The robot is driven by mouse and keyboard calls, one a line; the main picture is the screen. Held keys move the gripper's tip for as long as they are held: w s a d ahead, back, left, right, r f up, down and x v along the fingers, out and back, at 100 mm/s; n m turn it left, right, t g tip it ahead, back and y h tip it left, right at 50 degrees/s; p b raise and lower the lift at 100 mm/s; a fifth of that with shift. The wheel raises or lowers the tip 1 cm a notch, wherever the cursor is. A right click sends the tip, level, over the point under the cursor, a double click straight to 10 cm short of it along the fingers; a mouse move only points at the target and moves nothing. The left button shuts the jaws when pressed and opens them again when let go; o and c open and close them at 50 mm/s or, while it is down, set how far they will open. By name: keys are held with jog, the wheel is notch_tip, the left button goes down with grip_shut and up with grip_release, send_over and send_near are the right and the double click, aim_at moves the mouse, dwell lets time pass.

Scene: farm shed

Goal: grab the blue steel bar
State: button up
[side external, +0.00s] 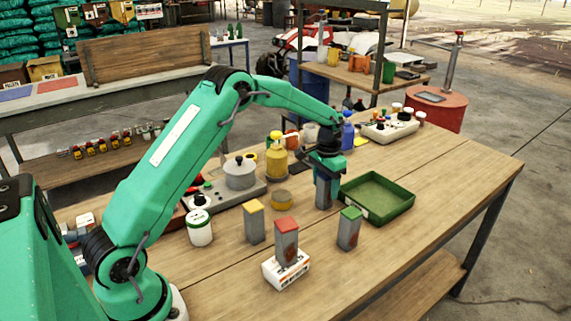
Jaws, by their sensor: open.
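Several upright grey steel bars with coloured tops stand on the wooden table (440,165). One grey bar (324,193) stands directly below my gripper (324,172). Its top is hidden by the gripper, so I cannot see its colour; the other bars have a yellow top (254,207), a red top (286,225) and a green top (351,214). My gripper is open and points down at the upper end of the bar. I cannot tell whether the fingers touch it.
A green tray (402,207) lies right of the bar. The red-topped bar stands on a white box (284,272). A yellow bottle (276,160), a blue bottle (347,135) and a low round tin (281,197) are near my gripper. The right of the table is clear.

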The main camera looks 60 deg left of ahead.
dwell(0.3)
jog(key=c, duration=1.2)
jog(key=shift+r, duration=0.2)
jog(key=shift+c, duration=0.2)
notch_tip(320, 180, up, 10)
jog(key=shift+f, duration=0.15)
